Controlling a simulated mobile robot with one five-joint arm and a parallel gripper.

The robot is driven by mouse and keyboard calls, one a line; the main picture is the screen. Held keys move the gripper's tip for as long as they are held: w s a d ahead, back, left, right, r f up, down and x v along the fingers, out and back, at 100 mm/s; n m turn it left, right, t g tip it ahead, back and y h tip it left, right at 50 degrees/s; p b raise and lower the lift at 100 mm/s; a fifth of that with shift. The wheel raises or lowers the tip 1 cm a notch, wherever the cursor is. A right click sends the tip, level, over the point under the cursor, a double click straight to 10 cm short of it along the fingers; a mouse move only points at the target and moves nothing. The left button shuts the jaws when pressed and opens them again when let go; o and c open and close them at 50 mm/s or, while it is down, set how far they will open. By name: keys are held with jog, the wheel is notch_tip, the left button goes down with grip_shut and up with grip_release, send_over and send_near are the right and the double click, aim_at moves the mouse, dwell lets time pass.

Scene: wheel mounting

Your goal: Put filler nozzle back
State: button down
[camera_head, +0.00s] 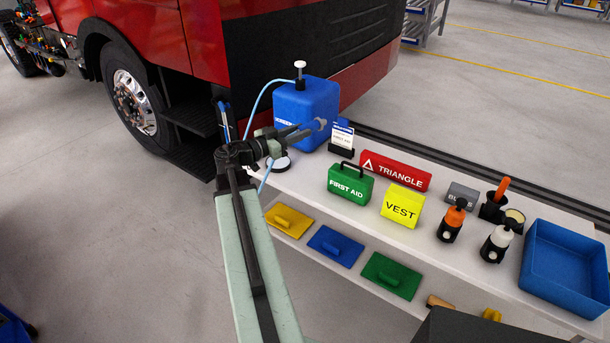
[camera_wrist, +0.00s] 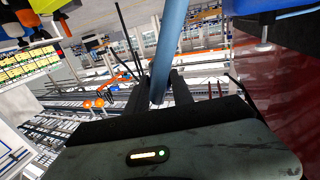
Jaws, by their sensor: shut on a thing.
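My gripper (camera_head: 304,131) is shut and reaches in from the left, in front of the blue canister (camera_head: 318,100) on the bench. A blue-grey piece at its fingertips appears to be the filler nozzle (camera_head: 321,124); most of its shape is unclear. In the wrist view, the nozzle (camera_wrist: 170,45) is a blue tube held between the dark fingers (camera_wrist: 160,92). A light-blue hose (camera_head: 257,98) runs from the canister's top, passes behind my wrist and shows again below it. A white disc on a black base (camera_head: 281,164) stands below the gripper; whether it is the nozzle's rest is unclear.
Right of the canister stand a small card holder (camera_head: 342,138), a red triangle box (camera_head: 396,171), a green first aid case (camera_head: 350,184) and a yellow vest box (camera_head: 402,205). Bottles and a blue tray (camera_head: 565,265) are farther right. A red truck (camera_head: 225,40) stands behind.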

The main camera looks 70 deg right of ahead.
jog(key=shift+w, duration=0.1)
jog(key=w+f+n+t+h+b, duration=0.1)
jog(key=w+f+n+t+b, duration=0.2)
jog(key=f+b, duration=0.9)
jog(key=w+f+t+h+b, duration=0.15)
jog(key=w+f+b, duration=0.45)
jog(key=f+b, duration=0.6)
jog(key=b, duration=0.2)
send_over(306, 179)
jog(key=shift+w+d+f+n+t, duration=0.15)
jog(key=shift+f+n+t, duration=0.2)
jog(key=shift+f, duration=0.6)
notch_tip(306, 179, down, 4)
jog(key=b, duration=0.3)
jog(key=shift+b, duration=0.35)
jog(key=shift+r, duration=0.25)
jog(key=shift+f+b, duration=0.3)
jog(key=shift+f, duration=0.05)
jog(key=shift+s+a+f, duration=0.15)
jog(key=shift+s+a, duration=0.05)
jog(key=shift+a, duration=0.05)
